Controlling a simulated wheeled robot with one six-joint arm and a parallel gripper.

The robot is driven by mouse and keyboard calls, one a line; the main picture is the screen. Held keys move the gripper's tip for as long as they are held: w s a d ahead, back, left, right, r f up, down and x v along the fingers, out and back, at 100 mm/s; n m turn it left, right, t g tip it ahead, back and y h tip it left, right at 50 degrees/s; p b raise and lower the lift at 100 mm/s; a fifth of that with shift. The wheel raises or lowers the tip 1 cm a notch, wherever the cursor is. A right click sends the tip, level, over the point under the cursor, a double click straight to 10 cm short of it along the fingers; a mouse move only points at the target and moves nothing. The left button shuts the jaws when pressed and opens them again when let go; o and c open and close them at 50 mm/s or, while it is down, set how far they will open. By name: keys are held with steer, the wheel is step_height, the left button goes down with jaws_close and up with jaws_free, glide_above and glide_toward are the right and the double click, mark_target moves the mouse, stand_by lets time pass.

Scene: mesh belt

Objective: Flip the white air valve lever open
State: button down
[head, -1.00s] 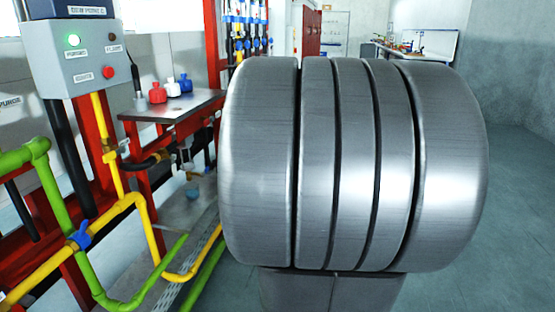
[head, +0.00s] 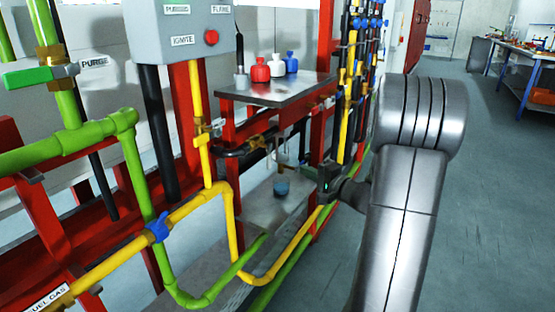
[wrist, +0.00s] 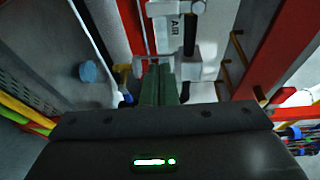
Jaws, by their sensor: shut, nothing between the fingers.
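My gripper (wrist: 160,84) shows in the wrist view with its two green fingers together and nothing between them. Just past the fingertips is a pale fitting (wrist: 186,62) beside a black pipe (wrist: 190,35). A white piece (wrist: 160,8), probably the air valve lever, lies at the top beside the AIR label (wrist: 175,28). I cannot tell whether the fingers touch any of these. In the head view my gripper (head: 320,177) is at the right of the burner stand, below the shelf. A small pale part (head: 282,157) hangs under the shelf; the lever is not clear there.
Yellow pipe (head: 229,235) and green pipe (head: 146,185) run in front of the stand. A shelf (head: 275,92) with red, white and blue bottles stands above. A grey control box (head: 188,30) is at upper left. A blue cup (head: 281,187) sits below the shelf. Open floor lies right.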

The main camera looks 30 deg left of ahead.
mark_target(269, 156)
steer(key=shift+w+a+r+t, duration=0.2)
steer(key=shift+w+a+t, duration=0.15)
steer(key=shift+w, duration=0.35)
steer(key=b+x, duration=0.1)
steer(key=x, duration=0.9)
steer(key=s+b, duration=0.1)
steer(key=s, duration=0.3)
steer(key=shift+s+a, duration=0.1)
steer(key=shift+a, duration=0.05)
